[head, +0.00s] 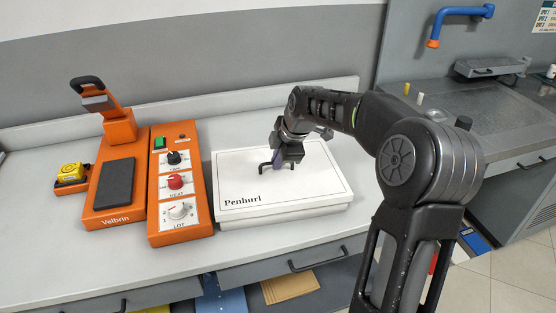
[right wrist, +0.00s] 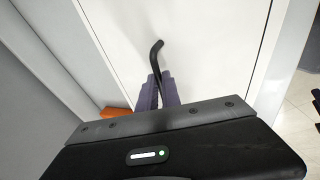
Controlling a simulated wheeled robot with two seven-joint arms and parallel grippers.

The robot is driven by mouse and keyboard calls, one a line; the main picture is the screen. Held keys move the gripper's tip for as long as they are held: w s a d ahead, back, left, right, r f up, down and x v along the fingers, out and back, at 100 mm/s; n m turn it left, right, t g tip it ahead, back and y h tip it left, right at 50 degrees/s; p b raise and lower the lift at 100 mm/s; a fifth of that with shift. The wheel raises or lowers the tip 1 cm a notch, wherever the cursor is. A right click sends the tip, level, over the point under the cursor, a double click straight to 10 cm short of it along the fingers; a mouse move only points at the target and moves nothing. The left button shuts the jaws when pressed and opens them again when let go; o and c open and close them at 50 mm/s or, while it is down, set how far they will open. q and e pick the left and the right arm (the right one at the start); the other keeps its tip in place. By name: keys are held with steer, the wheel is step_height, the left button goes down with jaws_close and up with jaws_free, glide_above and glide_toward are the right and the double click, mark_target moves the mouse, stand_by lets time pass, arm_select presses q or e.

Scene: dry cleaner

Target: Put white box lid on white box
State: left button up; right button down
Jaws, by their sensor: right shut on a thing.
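The white box lid (head: 310,185) is a flat white panel with "Penhurl" printed at its front left and a black handle (head: 265,168) on top. The lid also fills much of the right wrist view (right wrist: 215,60). The white box (head: 285,217) shows only as a strip under the lid's front edge. The lid lies over the box, roughly lined up; I cannot tell whether it rests fully on it. My right gripper (head: 279,163) is shut on the handle, with its purple-grey fingers around it in the right wrist view (right wrist: 158,90). My left gripper is out of view.
An orange "Velbrin" press (head: 103,200) and an orange control panel (head: 160,228) with knobs stand left of the box. A yellow device (head: 72,173) is farther left. A grey counter with a blue tap (head: 460,12) is at the right. Counter space in front is clear.

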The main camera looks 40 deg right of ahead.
stand_by(0.3)
steer(key=c, duration=1.5)
jaws_free()
steer(key=b+v, duration=0.1)
steer(key=v, duration=0.6)
steer(key=shift+s+r, duration=0.15)
steer(key=shift+r, duration=0.15)
